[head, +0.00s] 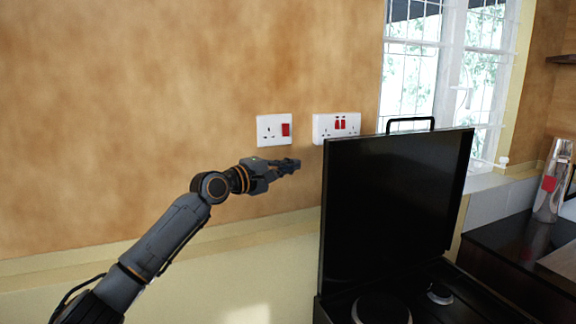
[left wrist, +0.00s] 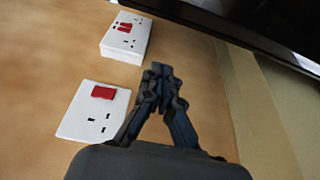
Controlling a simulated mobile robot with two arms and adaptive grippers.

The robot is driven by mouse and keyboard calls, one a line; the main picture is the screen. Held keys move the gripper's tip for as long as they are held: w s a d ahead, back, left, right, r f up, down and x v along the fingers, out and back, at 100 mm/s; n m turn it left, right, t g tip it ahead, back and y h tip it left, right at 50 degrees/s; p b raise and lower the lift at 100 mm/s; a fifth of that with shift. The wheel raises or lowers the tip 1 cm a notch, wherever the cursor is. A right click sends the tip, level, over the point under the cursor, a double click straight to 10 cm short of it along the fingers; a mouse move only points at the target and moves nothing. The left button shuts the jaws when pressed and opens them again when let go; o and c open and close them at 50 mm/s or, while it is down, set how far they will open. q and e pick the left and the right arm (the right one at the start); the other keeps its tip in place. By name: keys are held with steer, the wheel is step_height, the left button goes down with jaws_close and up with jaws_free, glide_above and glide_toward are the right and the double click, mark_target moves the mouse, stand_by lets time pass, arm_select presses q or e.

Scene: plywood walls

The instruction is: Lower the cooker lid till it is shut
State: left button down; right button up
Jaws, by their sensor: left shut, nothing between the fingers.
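The cooker lid (head: 392,205) is a large black panel with a black handle (head: 410,119) on its top edge. It stands raised, close to upright, at the back of the black cooker (head: 345,304). My left gripper (head: 296,165) is shut and empty, to the left of the lid near its upper part. It is apart from the lid in the picture. In the left wrist view the shut fingers (left wrist: 160,75) point towards the wall, and a dark edge of the lid (left wrist: 240,30) crosses the top right. My right gripper is not in view.
Two white wall sockets with red switches, a left one (head: 274,130) and a right one (head: 336,127), sit on the plywood wall behind the gripper. Burners (head: 381,309) show on the cooker top. A bottle (head: 552,180) stands on the dark counter at right, beside a window (head: 440,75).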

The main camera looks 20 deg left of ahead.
arm_select(q)
steer(key=w+d+p, duration=0.3)
steer(key=d+p, duration=0.1)
steer(key=d, duration=0.1)
steer(key=shift+d, duration=0.3)
stand_by(0.4)
steer(key=shift+s+p, duration=0.1)
steer(key=shift+p, duration=0.2)
